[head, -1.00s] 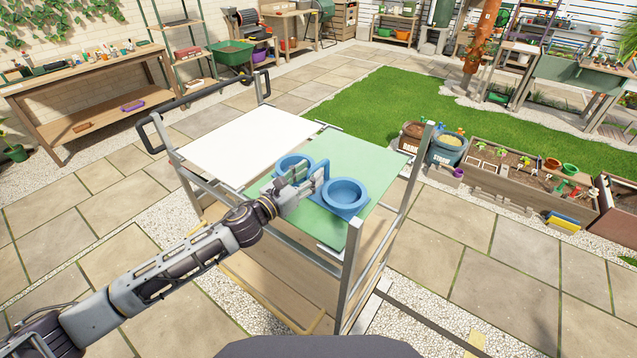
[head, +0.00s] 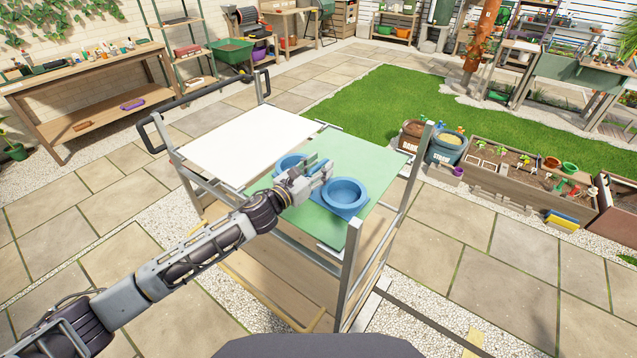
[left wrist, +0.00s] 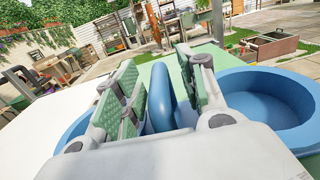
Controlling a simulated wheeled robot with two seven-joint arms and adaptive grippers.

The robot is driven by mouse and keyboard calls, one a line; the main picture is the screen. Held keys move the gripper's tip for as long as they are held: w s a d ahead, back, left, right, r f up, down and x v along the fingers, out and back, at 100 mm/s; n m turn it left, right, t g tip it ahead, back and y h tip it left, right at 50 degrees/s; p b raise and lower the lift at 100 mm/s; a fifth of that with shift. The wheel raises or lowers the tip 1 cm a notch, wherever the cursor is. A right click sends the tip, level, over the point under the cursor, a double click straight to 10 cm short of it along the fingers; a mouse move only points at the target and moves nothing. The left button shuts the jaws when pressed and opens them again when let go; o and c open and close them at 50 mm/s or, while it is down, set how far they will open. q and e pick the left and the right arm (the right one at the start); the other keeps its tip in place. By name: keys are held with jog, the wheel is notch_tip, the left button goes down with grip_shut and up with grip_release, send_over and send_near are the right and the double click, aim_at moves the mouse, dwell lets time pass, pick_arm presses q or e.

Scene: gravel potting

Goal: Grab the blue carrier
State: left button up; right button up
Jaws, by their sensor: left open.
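The blue carrier (head: 345,193) stands on the green mat (head: 375,165) on top of the cart. It has two round cups and an upright handle (left wrist: 172,98) between them. My left gripper (head: 322,167) is open over the middle of the carrier. In the left wrist view my left gripper (left wrist: 165,92) has one finger pad on each side of the handle, with a gap visible on the left. Whether the right pad touches the handle is hard to tell. In the head view my gripper hides the handle and part of the far cup. My right gripper is not in view.
A white board (head: 245,138) covers the left half of the cart top and is bare. Metal corner posts (head: 354,270) rise at the cart's corners. A black push handle (head: 150,130) is at the left end. Two labelled pots and a wooden planter (head: 500,182) stand right of the cart.

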pick_arm(q)
jog(key=shift+c, duration=1)
grip_shut()
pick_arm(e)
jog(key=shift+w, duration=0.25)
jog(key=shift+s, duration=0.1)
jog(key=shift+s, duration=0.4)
pick_arm(q)
jog(key=shift+r, duration=0.1)
